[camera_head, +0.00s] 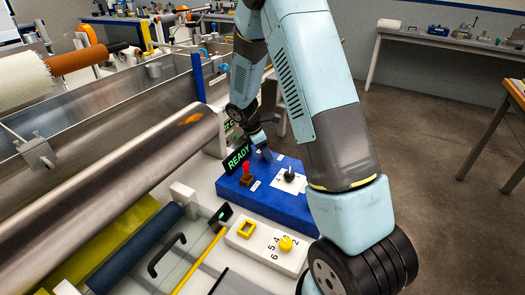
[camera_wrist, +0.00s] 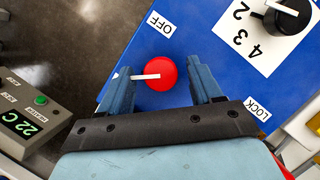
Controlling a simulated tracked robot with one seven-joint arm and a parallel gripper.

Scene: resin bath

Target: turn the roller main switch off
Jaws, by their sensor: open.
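The main switch, a round red knob (camera_wrist: 165,83) with a white pointer bar, is on a blue panel (camera_wrist: 118,72) in the wrist view. Its bar points left, and an OFF label (camera_wrist: 160,25) lies above it, so the bar is not lined up with OFF. My gripper (camera_wrist: 160,78) is open, with one finger on each side of the knob and gaps visible.
A black dial (camera_wrist: 285,18) on a numbered white card and a LOCK label (camera_wrist: 257,109) are close on the right. A grey unit (camera_wrist: 30,115) reads 22 C. A metal roller (camera_head: 125,155) lies left.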

